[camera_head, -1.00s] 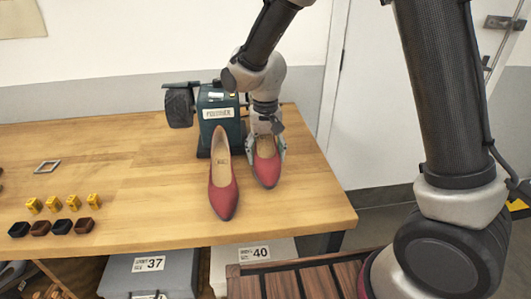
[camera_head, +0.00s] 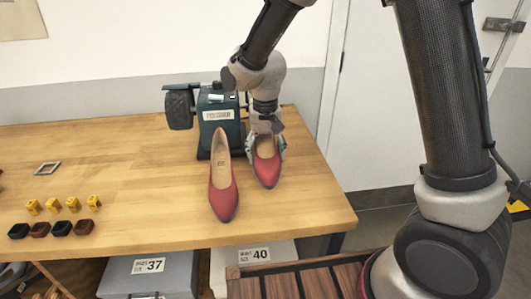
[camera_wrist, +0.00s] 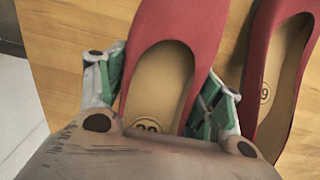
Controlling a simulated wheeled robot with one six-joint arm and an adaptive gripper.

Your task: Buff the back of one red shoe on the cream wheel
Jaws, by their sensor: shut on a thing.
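Two red pointed shoes stand on the wooden workbench (camera_head: 120,190). My gripper (camera_head: 266,150) is shut on the right red shoe (camera_head: 267,171), with a finger on each side of its back part. In the wrist view the held shoe (camera_wrist: 180,35) lies between my green and white fingers (camera_wrist: 160,95). The other red shoe (camera_head: 223,191) is free, just left of it; it also shows in the wrist view (camera_wrist: 270,110). The polisher (camera_head: 217,118) stands behind, with a dark wheel (camera_head: 180,109) on its left. The cream wheel does not show; my arm covers the polisher's right side.
Yellow blocks (camera_head: 53,206) and small dark trays (camera_head: 60,229) lie at the bench's left, with a metal frame (camera_head: 47,168) behind them. Boxes marked 37 (camera_head: 150,275) and 40 (camera_head: 255,255) sit below. The middle of the bench is clear.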

